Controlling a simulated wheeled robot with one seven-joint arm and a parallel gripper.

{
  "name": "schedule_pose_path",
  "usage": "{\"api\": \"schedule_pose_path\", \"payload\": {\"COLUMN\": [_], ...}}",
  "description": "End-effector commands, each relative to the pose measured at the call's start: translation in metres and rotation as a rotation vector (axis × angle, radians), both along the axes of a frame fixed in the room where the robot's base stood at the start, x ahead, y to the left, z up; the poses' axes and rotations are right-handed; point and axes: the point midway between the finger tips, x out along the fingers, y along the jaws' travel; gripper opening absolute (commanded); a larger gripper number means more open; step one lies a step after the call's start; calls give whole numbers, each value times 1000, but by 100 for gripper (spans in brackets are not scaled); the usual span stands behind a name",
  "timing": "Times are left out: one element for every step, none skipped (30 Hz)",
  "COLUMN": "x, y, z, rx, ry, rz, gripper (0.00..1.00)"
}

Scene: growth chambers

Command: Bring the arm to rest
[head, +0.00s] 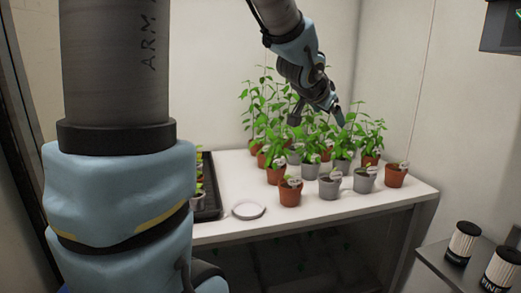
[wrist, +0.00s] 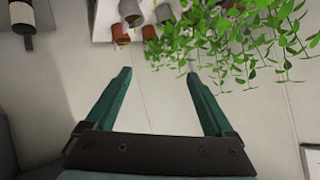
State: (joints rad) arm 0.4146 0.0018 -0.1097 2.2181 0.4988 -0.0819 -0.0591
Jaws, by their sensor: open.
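My gripper (head: 317,117) is open at the end of my arm, over the group of potted plants on the white table. In the wrist view its two green fingers (wrist: 158,74) are spread wide with nothing between them, and a pale surface shows beyond. Leafy green plants (wrist: 245,35) hang close to the right finger in that view. In the head view the fingertips overlap the upper leaves, and I cannot tell whether they touch them.
Terracotta pots (head: 290,194) and grey pots (head: 329,186) crowd the right half of the white table (head: 232,232). A white saucer (head: 248,209) and a black tray (head: 208,200) are at left. Labelled canisters (head: 463,243) stand on a grey shelf at lower right. Walls enclose the table.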

Motion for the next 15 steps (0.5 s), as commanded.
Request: {"api": "schedule_pose_path", "payload": {"x": [0,-2,-7,-11,-18,-28,-37,-47,-61,-72,-84,-98,-109,-119,-131], "y": [32,49,72,88,105,127,142,157,175,187,198,210,217,223,230], "z": [-25,-39,-57,-70,-83,-100,-112,-124,-138,-148,-157,-167,-173,-179,-185], "rx": [20,30,42,50,57,66,72,75,80,80,81,80,78,76,72], "ry": [74,119,181,227,276,343,393,444,511,559,607,665,706,744,788], "rz": [83,131,194,241,288,353,399,444,503,543,583,630,662,690,724], "gripper": [88,88,88,88,88,88,88,88,88,88,88,88,88,88,88]}}
